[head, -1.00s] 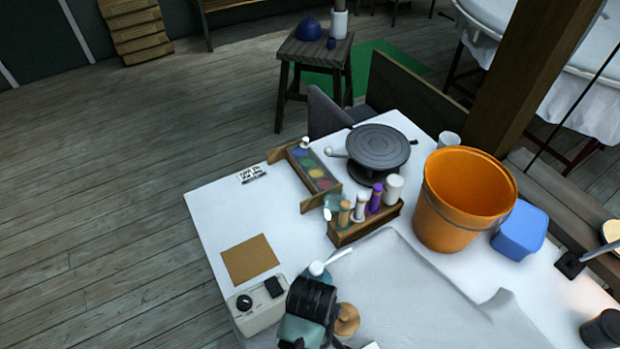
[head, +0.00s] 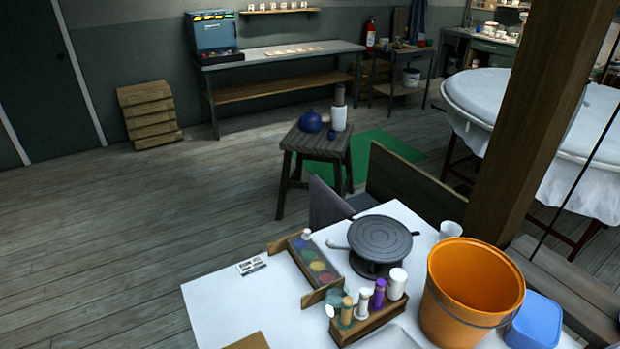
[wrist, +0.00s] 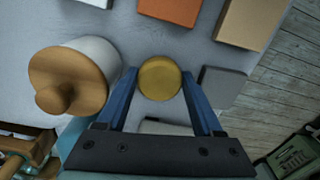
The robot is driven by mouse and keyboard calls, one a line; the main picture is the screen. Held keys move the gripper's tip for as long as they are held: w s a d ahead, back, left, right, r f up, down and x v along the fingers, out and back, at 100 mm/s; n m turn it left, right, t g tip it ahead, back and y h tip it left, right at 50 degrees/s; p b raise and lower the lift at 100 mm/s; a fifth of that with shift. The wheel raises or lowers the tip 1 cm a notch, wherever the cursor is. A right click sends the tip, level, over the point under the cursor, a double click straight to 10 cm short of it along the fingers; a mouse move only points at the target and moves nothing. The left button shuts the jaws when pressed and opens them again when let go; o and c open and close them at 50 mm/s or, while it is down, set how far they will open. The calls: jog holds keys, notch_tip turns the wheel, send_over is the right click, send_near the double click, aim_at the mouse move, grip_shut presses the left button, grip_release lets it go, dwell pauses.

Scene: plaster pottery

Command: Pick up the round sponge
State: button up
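The round sponge (wrist: 160,78) shows in the wrist view as a small yellow-tan disc on the grey-white table top. My gripper (wrist: 160,80) is open, with its two blue fingers on the left and right of the disc. A narrow gap seems to show between each finger and the disc; whether the fingers are at its height I cannot tell. Neither my gripper nor the sponge is in the head view now.
In the wrist view, a pale jar with a wooden knobbed lid (wrist: 68,82) stands close left of the fingers. The head view shows an orange bucket (head: 470,290) and a turntable (head: 380,238).

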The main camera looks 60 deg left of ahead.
jog(key=shift+c, duration=1.3)
notch_tip(320, 180, up, 10)
